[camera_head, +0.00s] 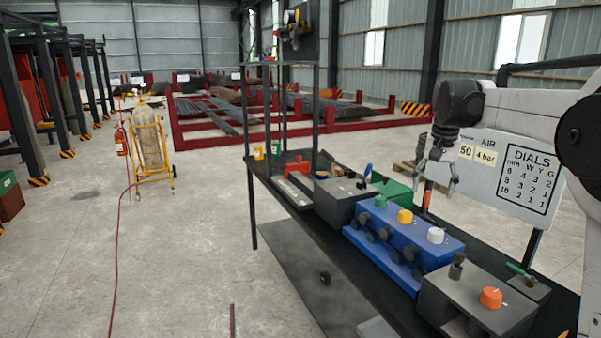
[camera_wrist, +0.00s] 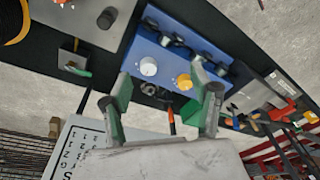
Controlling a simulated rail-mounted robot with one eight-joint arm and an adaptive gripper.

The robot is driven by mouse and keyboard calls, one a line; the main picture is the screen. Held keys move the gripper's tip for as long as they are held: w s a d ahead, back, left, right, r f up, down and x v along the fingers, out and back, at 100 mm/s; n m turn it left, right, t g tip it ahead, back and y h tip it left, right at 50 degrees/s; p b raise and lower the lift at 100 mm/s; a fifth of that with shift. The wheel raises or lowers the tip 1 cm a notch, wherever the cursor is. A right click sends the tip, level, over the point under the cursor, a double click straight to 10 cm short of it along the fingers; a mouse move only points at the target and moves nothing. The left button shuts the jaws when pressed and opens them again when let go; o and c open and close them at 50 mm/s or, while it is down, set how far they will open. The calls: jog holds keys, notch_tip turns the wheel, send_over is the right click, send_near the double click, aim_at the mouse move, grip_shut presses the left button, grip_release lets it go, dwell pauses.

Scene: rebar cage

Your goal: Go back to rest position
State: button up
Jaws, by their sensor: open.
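My gripper (camera_head: 437,178) hangs at the right of the head view, above the back edge of the bench and in front of the white DIALS board (camera_head: 506,165). Its fingers are apart and nothing shows between them. In the wrist view my gripper (camera_wrist: 163,105) shows two green-padded fingers spread over the blue box. The blue box (camera_head: 391,258) carries a green, a yellow and a white knob (camera_head: 436,235). The gripper touches none of the knobs.
The dark bench (camera_head: 262,172) runs from back left to front right. A grey box with an orange knob (camera_head: 490,297) stands at its near end, a grey box (camera_head: 343,199) farther along. A gas cylinder cart (camera_head: 150,148) stands on the open floor at left.

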jog(key=s+a+n+t, duration=0.1)
jog(key=s+a, duration=0.4)
jog(key=s, duration=0.4)
jog(key=s+a+n+t, duration=0.1)
jog(key=s+a, duration=0.3)
jog(key=s, duration=0.5)
jog(key=s+a+f+n+t, duration=0.1)
jog(key=s+a+f, duration=0.2)
jog(key=s+f, duration=0.3)
jog(key=s+a+f+n+t, duration=0.2)
jog(key=s+f, duration=0.4)
jog(key=s, duration=0.8)
jog(key=shift+a+f+b, duration=0.25)
jog(key=shift+a+b, duration=0.1)
jog(key=shift+a, duration=0.25)
